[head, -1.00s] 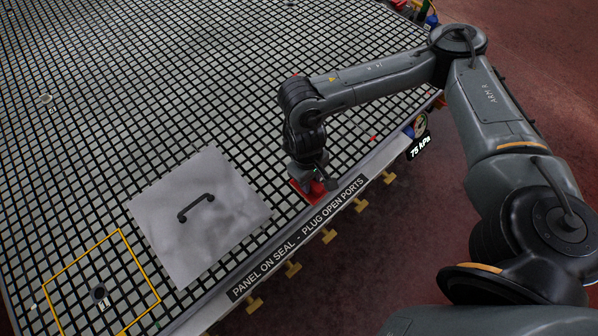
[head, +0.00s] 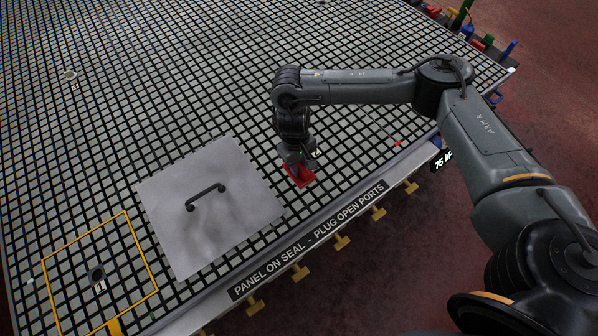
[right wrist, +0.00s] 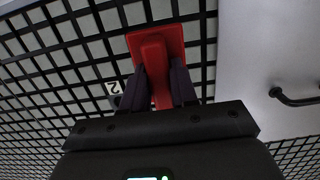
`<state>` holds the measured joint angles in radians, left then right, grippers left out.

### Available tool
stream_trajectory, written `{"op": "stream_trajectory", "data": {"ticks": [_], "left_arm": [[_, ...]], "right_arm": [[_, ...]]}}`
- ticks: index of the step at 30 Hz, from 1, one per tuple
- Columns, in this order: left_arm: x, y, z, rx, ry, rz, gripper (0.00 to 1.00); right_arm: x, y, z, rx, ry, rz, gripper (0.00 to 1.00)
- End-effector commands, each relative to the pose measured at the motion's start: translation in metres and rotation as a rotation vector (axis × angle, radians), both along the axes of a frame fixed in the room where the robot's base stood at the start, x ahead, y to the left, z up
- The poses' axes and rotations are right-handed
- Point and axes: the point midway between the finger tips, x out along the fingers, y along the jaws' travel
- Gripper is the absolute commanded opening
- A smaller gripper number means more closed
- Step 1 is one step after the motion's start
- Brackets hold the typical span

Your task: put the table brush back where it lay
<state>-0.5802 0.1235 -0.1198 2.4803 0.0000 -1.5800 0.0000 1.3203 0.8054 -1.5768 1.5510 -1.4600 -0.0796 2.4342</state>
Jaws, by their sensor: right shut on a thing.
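The table brush (head: 303,180) is a red block with a raised red handle. In the right wrist view the two dark fingers (right wrist: 159,72) are shut on the handle of the brush (right wrist: 155,42). Its red plate spreads beyond the fingertips. I cannot tell whether the brush touches the grid or hangs just above it. My left gripper is not in view.
The grey panel with a black handle (head: 205,198) lies left of the brush. A yellow outlined square (head: 125,214) with a port (head: 97,275) is farther left. A label "2" (right wrist: 112,88) sits beside the gripper. The gridded table (head: 150,80) is largely clear behind.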

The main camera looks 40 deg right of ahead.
Motion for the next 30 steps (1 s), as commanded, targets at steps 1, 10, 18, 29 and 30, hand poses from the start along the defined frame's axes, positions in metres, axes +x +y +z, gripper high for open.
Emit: {"op": "stream_trajectory", "data": {"ticks": [1,10,18,29,30], "left_arm": [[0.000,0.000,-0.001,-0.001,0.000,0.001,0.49],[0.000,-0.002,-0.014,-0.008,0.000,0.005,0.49],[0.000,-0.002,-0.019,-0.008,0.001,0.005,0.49],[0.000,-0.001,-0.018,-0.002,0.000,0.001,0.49],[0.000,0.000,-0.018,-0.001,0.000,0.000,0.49]], "right_arm": [[0.002,0.000,-0.001,0.000,0.000,-0.001,0.04],[0.001,0.000,-0.029,0.000,0.003,-0.001,0.04],[0.002,0.000,-0.041,0.000,0.000,-0.001,0.04],[0.001,0.000,-0.044,0.000,0.001,-0.001,0.39],[0.001,0.000,-0.044,0.000,0.001,-0.001,0.45]]}}
